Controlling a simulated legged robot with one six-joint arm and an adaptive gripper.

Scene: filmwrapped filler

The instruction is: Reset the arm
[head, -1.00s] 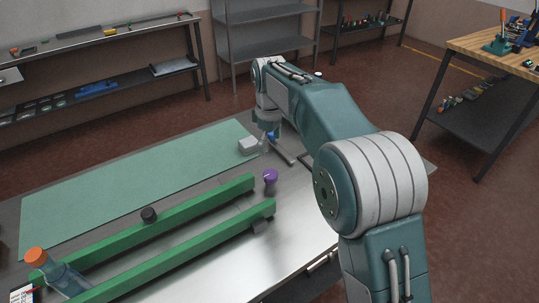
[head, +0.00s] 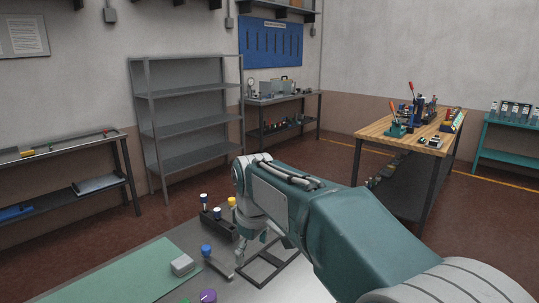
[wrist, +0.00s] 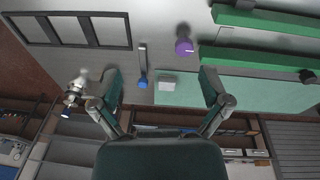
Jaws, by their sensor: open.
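My arm reaches out over the metal table (head: 236,284) in the head view, with my gripper (head: 256,246) pointing down near the table's far edge. In the wrist view my gripper (wrist: 160,76) has its two fingers spread wide apart with nothing between them. Through the gap show a small pale grey block (wrist: 168,85), a blue-capped item (wrist: 143,83) and a purple-capped item (wrist: 184,47). The block (head: 182,265) lies at the edge of the green mat (head: 120,278). The exact height of my gripper above the table is hard to tell.
A dark holder (head: 218,226) with capped items stands close left of my gripper. A dark metal frame (head: 268,264) lies below it. An empty grey shelf (head: 190,120) stands behind; a wooden-topped bench (head: 385,130) stands right. Brown floor between them is clear.

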